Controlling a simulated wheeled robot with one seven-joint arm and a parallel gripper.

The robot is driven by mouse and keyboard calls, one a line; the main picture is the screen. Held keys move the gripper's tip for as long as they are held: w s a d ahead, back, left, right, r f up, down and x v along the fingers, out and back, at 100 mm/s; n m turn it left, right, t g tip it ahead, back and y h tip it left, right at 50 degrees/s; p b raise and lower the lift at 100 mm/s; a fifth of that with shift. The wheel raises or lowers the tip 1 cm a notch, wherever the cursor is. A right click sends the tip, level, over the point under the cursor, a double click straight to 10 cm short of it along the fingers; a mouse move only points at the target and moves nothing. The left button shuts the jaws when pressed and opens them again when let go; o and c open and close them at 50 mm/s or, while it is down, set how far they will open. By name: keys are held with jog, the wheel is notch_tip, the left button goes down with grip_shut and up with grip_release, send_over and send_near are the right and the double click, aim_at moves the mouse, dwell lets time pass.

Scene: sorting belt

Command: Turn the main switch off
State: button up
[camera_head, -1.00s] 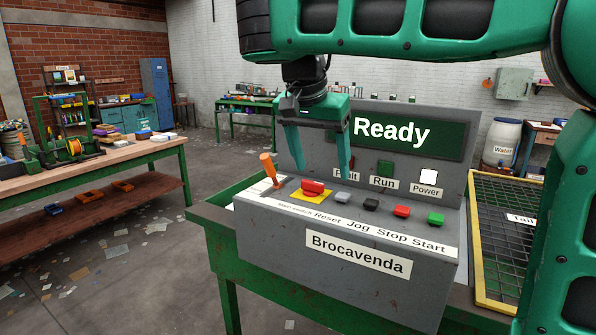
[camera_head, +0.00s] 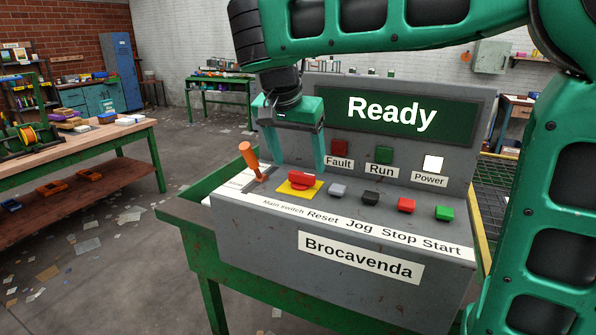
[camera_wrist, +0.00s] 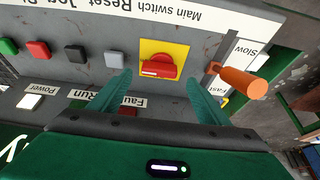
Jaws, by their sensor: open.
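The main switch is a red rotary knob (camera_head: 301,180) on a yellow plate (camera_head: 290,191), set in the sloped top of the grey console (camera_head: 240,217). In the wrist view the red knob (camera_wrist: 158,67) lies just beyond and between my fingertips, with its bar lying across the picture. My gripper (camera_head: 298,166) is open and empty, pointing down over the knob; it also shows in the wrist view (camera_wrist: 160,80). I cannot tell whether a finger touches the knob. The display (camera_head: 392,114) reads "Ready" and the white Power lamp (camera_head: 433,163) looks bright.
An orange lever (camera_head: 250,158) stands close left of the switch. Grey (camera_head: 338,190), black (camera_head: 371,197), red (camera_head: 406,205) and green (camera_head: 444,213) buttons run to the right. The console's upright panel rises behind my gripper. A wire-mesh belt area (camera_head: 490,200) lies at right.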

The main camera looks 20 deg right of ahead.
aim_at(301, 173)
jog(key=shift+x, duration=2.05)
jog(key=c, duration=1.1)
